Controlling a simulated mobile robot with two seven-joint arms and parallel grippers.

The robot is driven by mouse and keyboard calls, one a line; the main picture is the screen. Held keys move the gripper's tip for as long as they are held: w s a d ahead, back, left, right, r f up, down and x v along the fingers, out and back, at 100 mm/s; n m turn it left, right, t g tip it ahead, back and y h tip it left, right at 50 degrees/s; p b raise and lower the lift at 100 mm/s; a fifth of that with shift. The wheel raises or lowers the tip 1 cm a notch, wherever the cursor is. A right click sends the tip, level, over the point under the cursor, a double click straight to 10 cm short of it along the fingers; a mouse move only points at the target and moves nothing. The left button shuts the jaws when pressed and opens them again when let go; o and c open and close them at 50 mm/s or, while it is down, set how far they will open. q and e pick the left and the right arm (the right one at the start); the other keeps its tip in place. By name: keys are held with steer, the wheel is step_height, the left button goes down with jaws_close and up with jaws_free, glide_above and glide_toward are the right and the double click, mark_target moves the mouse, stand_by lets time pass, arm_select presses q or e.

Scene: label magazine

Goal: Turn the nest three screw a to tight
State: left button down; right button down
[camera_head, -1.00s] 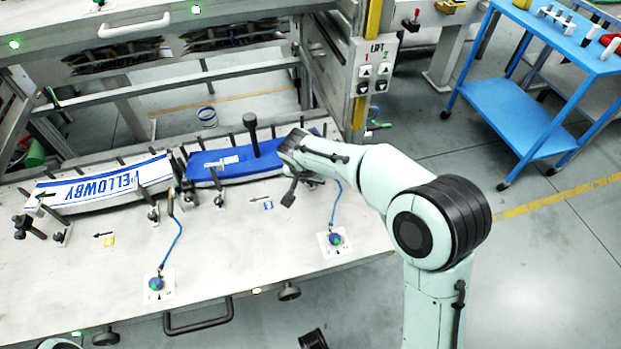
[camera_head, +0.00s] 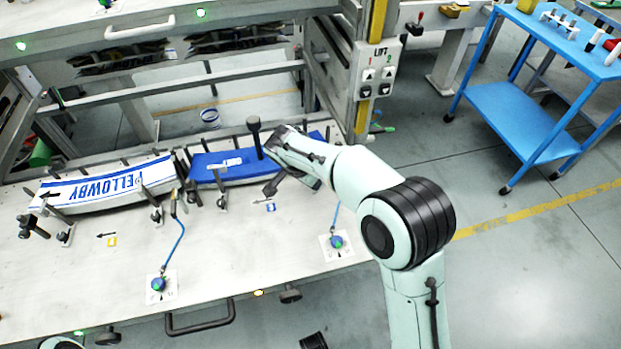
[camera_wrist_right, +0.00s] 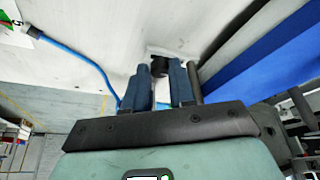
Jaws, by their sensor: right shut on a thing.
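The blue nest strip (camera_head: 205,173) lies in its curved holder on the grey bench, with a blue tag marked 3 (camera_head: 270,206) in front of it. My right gripper (camera_head: 271,188) is at the front edge of this nest, partly hidden by its own wrist. In the right wrist view, the two fingers of my right gripper (camera_wrist_right: 162,88) are on either side of a small black screw knob (camera_wrist_right: 159,66), shut on it. The knob's turn angle cannot be told. The blue strip also shows in the wrist view (camera_wrist_right: 255,75). My left gripper is not in view.
A white strip lettered ELLOWBY (camera_head: 110,185) lies in the nest to the left. A tall black-topped post (camera_head: 254,130) stands behind my right gripper. Blue cables run to round bench fittings (camera_head: 158,284). A blue trolley (camera_head: 520,110) stands at the right.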

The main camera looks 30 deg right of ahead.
steer(key=c, duration=1.2)
jaws_free()
steer(key=p+v, duration=0.2)
steer(key=v, duration=1.1)
steer(key=shift+r, duration=0.2)
steer(key=shift+a, duration=0.1)
